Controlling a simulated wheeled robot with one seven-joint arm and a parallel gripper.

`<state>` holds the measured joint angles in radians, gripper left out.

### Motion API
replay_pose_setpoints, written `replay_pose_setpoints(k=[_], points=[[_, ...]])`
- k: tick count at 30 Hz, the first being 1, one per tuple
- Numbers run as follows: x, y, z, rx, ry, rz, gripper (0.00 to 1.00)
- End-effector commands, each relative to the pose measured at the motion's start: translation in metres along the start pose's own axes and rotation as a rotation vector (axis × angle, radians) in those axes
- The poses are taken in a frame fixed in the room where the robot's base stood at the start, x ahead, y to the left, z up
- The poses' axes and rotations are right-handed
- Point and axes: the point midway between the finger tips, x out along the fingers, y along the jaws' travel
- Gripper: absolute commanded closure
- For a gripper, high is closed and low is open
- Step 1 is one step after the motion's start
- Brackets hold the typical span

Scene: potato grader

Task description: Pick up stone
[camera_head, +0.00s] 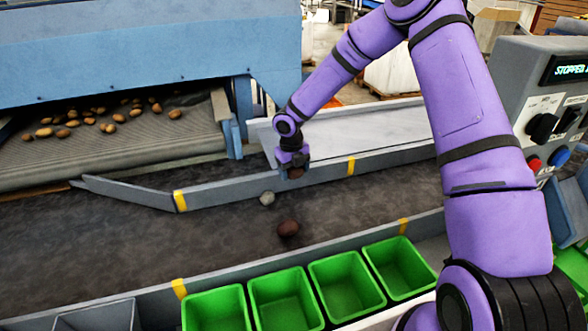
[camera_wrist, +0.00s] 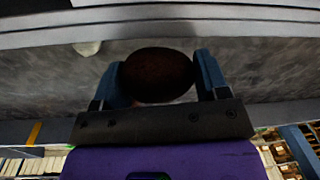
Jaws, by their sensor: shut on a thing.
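My gripper (camera_head: 294,164) is over the dark belt, near its far side wall. Its two blue fingers (camera_wrist: 158,80) are shut on a dark brown rounded lump (camera_wrist: 158,74), which shows small below the fingers in the head view (camera_head: 296,173). I cannot tell whether this lump is a stone or a potato. A small pale grey stone-like piece (camera_head: 267,198) lies on the belt, apart from the gripper, and is partly visible in the wrist view (camera_wrist: 87,47). A reddish-brown lump (camera_head: 288,229) lies on the belt nearer the front.
The belt (camera_head: 220,235) runs between low grey side walls with yellow marks. Several green bins (camera_head: 345,285) line the front. Several potatoes lie on the upper conveyor (camera_head: 150,140) at left. A control box (camera_head: 540,95) at right reads "STOPPED".

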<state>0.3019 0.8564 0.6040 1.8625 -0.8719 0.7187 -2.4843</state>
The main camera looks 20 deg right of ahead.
Motion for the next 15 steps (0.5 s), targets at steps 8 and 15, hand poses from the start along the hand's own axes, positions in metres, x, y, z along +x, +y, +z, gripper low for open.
replay_pose_setpoints(k=[8, 15], points=[[0.0055, 0.0005, 0.0001, 0.0, 0.0, 0.0, 0.61], [0.0055, 0.0004, -0.0001, 0.0, 0.0, 0.0, 0.07]])
